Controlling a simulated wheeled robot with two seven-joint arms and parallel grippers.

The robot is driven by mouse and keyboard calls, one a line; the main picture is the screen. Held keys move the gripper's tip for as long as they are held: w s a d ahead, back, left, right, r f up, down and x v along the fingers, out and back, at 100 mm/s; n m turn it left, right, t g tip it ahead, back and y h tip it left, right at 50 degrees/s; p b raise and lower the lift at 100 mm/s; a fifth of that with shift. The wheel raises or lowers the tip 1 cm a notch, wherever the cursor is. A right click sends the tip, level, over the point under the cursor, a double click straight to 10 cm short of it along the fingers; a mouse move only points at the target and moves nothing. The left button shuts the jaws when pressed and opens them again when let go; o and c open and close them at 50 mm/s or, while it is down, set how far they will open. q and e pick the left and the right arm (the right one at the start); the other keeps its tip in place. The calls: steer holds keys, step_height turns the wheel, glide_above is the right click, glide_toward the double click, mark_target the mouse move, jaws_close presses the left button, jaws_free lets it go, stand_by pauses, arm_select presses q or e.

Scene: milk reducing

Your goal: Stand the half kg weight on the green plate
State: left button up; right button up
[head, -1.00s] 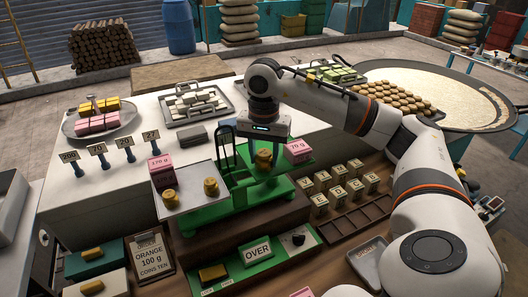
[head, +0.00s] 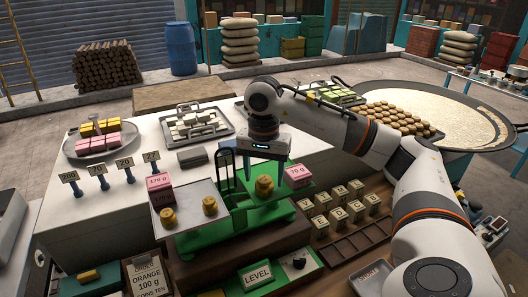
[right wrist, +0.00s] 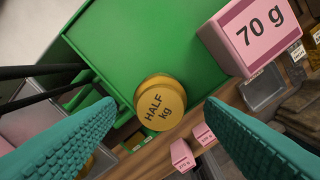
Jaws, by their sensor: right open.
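The half kg weight (head: 264,187), a round brass piece, stands upright on the green plate (head: 285,186) of the balance. Its label faces up in the right wrist view (right wrist: 160,106). My right gripper (head: 263,170) is open above it; its teal fingers are apart on either side of the weight in the right wrist view and do not appear to touch it. A pink 70 g box (head: 298,175) stands on the same plate, to the right of the weight. My left gripper is not in view.
The balance's grey plate (head: 190,205) at left holds a pink 170 g box (head: 160,188) and two brass weights. A sign at the front reads LEVEL (head: 258,275). Several small labelled blocks (head: 340,200) stand right of the balance. Numbered blue-handled tags stand at left.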

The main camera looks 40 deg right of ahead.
mark_target(264, 180)
step_height(264, 180, up, 11)
steer(key=p, duration=0.2)
steer(key=shift+f, duration=0.15)
stand_by(0.6)
